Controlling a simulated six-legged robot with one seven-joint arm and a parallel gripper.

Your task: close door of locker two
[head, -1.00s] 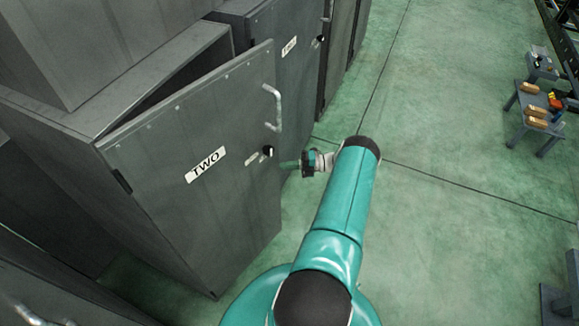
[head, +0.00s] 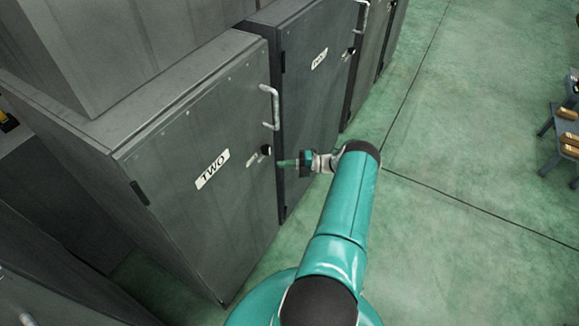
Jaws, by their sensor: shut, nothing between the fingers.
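The door of locker two (head: 196,222) is a grey panel with a white "TWO" label (head: 212,169), a pale bar handle (head: 270,107) and a dark knob (head: 265,150). It lies flush, or nearly so, against the locker body (head: 133,97); no clear gap shows along its top edge. My gripper (head: 285,163) is shut and empty. It is beside the door's handle-side edge, just below the knob; whether it touches the door cannot be told.
A neighbouring locker (head: 318,110) with a similar label stands behind to the right, its door flush. Open green floor (head: 460,230) lies right of my arm. A small table (head: 562,140) with wooden blocks is at the right edge.

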